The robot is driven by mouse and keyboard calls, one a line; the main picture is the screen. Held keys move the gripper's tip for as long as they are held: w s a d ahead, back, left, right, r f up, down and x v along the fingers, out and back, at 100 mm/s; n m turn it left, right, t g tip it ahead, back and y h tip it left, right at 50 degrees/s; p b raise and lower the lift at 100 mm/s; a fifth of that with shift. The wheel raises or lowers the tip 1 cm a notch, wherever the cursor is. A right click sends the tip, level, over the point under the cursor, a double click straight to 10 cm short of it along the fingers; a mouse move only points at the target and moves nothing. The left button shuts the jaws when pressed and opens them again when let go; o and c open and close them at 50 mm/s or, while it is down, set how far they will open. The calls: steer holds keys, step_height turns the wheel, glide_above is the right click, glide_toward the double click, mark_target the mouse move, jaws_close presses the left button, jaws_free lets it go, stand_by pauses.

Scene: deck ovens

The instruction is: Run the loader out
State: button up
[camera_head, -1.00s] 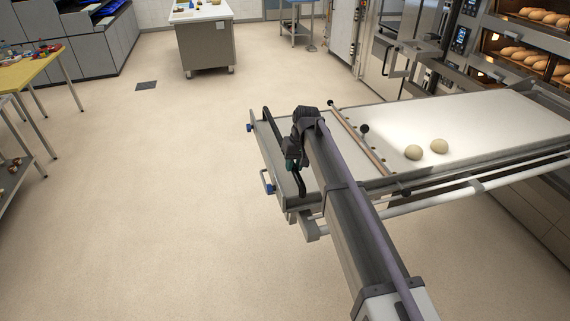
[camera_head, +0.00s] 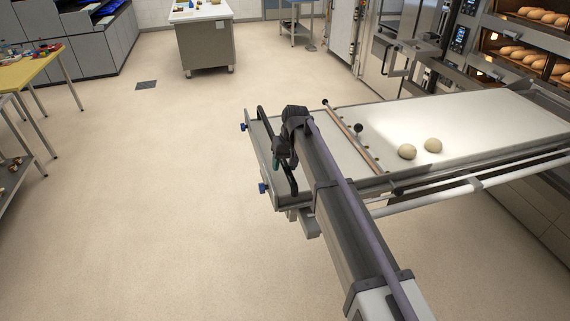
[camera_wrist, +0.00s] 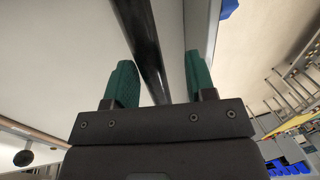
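The loader (camera_head: 468,127) is a long white belt table standing out from the deck ovens, with a black handle bar (camera_head: 292,180) along its left end. My gripper (camera_head: 280,152) is at this handle. In the wrist view, the handle bar (camera_wrist: 148,45) passes between the two green fingers of my gripper (camera_wrist: 160,80). Two pale dough balls (camera_head: 407,151) (camera_head: 433,145) lie on the belt.
Deck ovens (camera_head: 525,50) with loaves stand at the upper right. A steel cabinet with a white top (camera_head: 205,45) stands at the back. A yellow table (camera_head: 30,70) is at the far left. The floor (camera_head: 150,170) left of the loader is clear.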

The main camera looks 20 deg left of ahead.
steer(key=shift+w+d, duration=0.1)
step_height(320, 180, up, 10)
steer(key=w+d+p, duration=0.1)
steer(key=p, duration=0.9)
steer(key=shift+d+r+p, duration=0.25)
steer(key=shift+d+p, duration=0.05)
steer(key=shift+w, duration=0.1)
